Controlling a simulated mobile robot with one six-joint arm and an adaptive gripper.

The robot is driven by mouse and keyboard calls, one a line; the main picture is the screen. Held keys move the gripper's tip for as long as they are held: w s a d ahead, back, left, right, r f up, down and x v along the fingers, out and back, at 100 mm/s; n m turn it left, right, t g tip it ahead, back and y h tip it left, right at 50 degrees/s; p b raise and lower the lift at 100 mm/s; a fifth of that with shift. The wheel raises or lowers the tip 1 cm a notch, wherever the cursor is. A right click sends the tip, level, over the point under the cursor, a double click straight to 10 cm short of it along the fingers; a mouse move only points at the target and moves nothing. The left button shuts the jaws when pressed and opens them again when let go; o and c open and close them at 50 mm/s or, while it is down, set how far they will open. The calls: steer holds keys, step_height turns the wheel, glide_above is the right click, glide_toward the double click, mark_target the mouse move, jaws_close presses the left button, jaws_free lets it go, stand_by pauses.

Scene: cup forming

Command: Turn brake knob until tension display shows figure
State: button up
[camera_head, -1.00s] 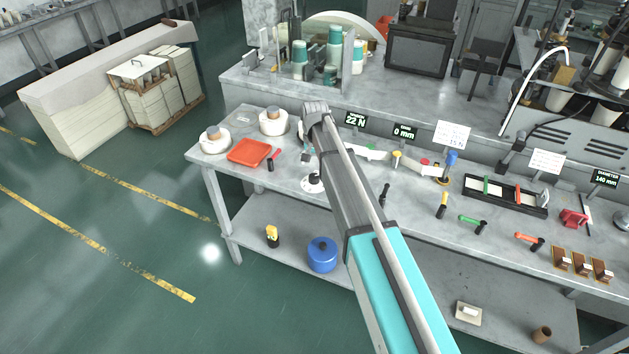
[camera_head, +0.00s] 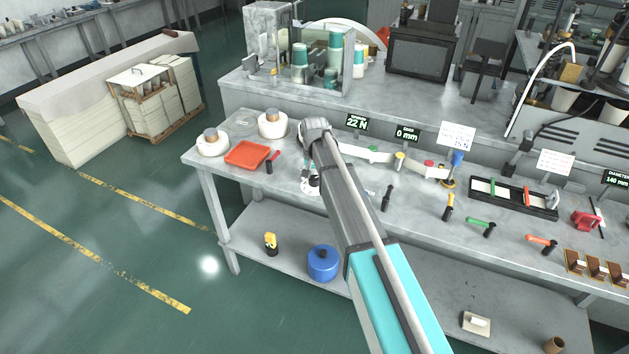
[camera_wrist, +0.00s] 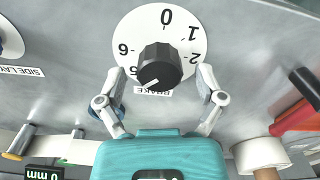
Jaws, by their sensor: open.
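The brake knob (camera_wrist: 160,67) is black and round, on a white dial (camera_wrist: 148,23) with numbers around it, in the wrist view. A pale mark on the knob lies toward its lower left, and the brake label is partly covered. My gripper (camera_wrist: 161,72) is open, with one finger on each side of the knob; I cannot tell if either touches it. In the head view the white dial (camera_head: 306,190) shows beside my arm, which hides most of the gripper. The tension display (camera_head: 357,122) reads 22 N.
A second display (camera_head: 407,133) reads 0 mm. A red tray (camera_head: 247,154) and white rolls (camera_head: 273,126) lie to the left on the bench. A red object (camera_wrist: 299,118) is at right in the wrist view.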

steer(key=shift+c, duration=0.2)
steer(key=c, duration=1.1)
steer(key=shift+n, duration=0.3)
steer(key=shift+n, duration=1.8)
steer(key=o, duration=1.1)
steer(key=shift+o, duration=0.2)
steer(key=shift+m, duration=0.5)
